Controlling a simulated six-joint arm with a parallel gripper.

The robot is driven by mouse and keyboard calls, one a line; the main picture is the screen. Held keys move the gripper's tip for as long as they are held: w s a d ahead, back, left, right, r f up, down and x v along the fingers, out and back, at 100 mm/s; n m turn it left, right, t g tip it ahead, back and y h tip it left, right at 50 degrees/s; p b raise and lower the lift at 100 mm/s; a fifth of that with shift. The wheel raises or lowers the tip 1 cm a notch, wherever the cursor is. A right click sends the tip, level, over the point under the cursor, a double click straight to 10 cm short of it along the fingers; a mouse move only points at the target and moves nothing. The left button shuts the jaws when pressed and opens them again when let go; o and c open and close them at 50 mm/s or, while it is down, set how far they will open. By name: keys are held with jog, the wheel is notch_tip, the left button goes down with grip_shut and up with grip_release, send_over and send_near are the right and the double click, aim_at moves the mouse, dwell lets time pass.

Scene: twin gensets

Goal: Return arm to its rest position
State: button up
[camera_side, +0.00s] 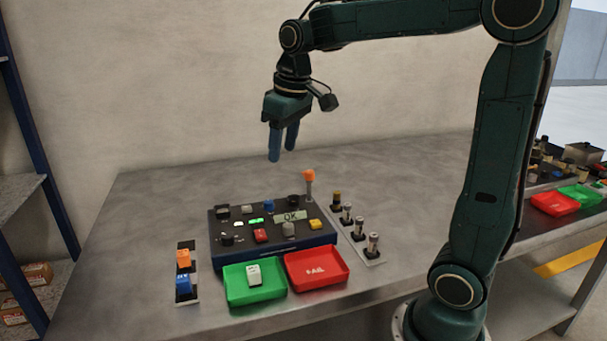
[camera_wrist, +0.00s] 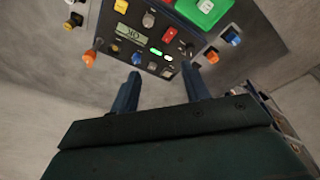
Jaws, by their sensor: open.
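My gripper (camera_side: 282,143) hangs above the back of the table, fingers pointing down, well clear of everything below. In the wrist view its two fingers (camera_wrist: 162,82) are apart with nothing between them. The dark control panel (camera_side: 221,235) sits on the metal table below it. Its screen reads "OK" (camera_side: 291,216) and green lights are lit beside it. The panel also shows in the wrist view (camera_wrist: 145,42), with part of it past the top edge. An orange-topped lever (camera_side: 309,176) stands at the panel's back right corner.
A green tray (camera_side: 237,292) holding a white piece (camera_side: 254,275) and a red tray (camera_side: 318,274) marked "BAD" stand before the panel. A strip with orange and blue blocks (camera_side: 184,284) lies left. A rack of several cylinders (camera_side: 359,236) lies right. The table's back left is clear.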

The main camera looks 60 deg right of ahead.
jog(key=s+a+f+t, duration=0.1)
jog(key=s+a+f, duration=0.1)
jog(key=s, duration=0.7)
jog(key=s+a+f+t, duration=0.2)
jog(key=s+a, duration=0.3)
jog(key=s, duration=0.3)
jog(key=shift+s+a+f, duration=0.2)
jog(key=shift+s+a, duration=0.05)
jog(key=shift+s, duration=0.15)
